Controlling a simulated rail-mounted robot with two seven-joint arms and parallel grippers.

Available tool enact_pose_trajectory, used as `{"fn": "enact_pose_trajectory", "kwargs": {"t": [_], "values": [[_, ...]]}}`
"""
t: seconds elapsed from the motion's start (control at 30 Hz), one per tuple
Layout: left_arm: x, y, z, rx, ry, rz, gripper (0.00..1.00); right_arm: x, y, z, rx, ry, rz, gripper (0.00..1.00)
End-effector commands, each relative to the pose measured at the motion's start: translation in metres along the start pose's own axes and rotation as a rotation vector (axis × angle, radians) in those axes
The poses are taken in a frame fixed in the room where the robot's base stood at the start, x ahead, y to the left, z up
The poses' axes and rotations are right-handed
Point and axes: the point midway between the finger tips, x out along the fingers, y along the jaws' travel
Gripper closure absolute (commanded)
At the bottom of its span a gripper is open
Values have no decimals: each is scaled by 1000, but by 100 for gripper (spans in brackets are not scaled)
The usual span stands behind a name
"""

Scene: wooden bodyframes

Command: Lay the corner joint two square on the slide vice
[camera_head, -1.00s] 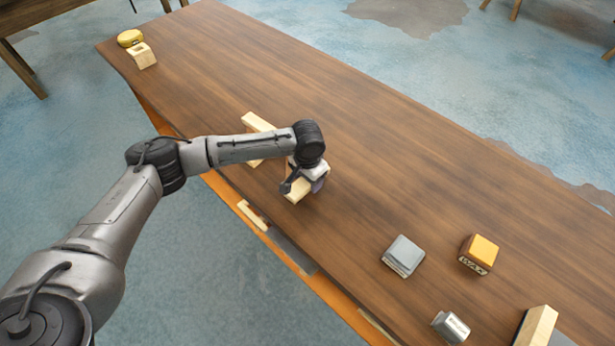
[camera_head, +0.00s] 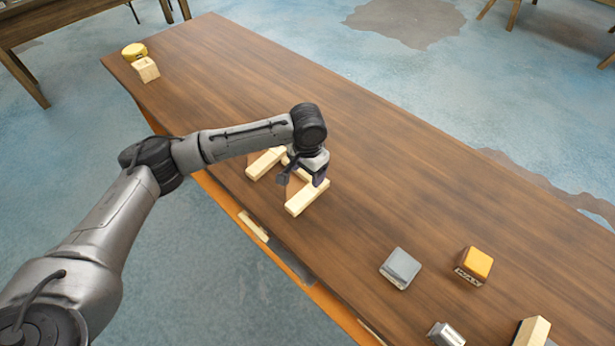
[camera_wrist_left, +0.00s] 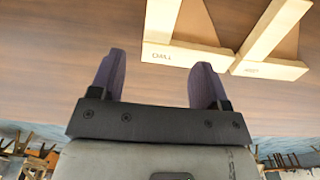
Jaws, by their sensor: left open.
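My left gripper (camera_head: 303,172) is open over the table, close to pale wooden pieces. In the left wrist view its two dark fingers (camera_wrist_left: 157,72) are apart with only tabletop between them. A pale wooden joint marked TWO (camera_wrist_left: 187,54) lies beyond the right fingertip; the lettering reads upside down. A second, similar wooden joint (camera_wrist_left: 268,68) with unclear lettering lies to its right. In the head view, pale bars lie left of the gripper (camera_head: 265,163) and just below it (camera_head: 307,198); the arm partly hides them. I cannot make out the slide vice for certain. My right gripper is not in view.
On the table (camera_head: 400,170) stand a grey block (camera_head: 400,268), an orange-topped WAX block (camera_head: 474,265), a silver item (camera_head: 446,334) and a pale wooden block (camera_head: 532,332). A yellow round item (camera_head: 134,51) and a wooden block (camera_head: 145,70) sit far left. The table's middle right is clear.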

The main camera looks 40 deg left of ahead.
Motion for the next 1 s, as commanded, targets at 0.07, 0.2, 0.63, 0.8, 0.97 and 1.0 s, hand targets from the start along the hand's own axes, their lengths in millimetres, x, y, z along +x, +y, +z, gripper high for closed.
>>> {"fn": "enact_pose_trajectory", "kwargs": {"t": [0.07, 0.2, 0.63, 0.8, 0.97, 1.0], "values": [[-10, 0, 0, -1, 1, 0, 30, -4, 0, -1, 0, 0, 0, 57], [-19, 0, 0, -1, 0, 0, 26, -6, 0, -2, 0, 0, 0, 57], [-22, 0, 0, -1, 0, 0, 26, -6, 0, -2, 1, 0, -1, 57], [-21, 0, -1, -1, 3, 0, 26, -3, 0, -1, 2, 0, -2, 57], [-15, -1, -10, -1, 36, -3, 26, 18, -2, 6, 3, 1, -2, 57], [-15, -2, -13, -1, 51, -5, 26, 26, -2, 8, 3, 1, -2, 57]]}}
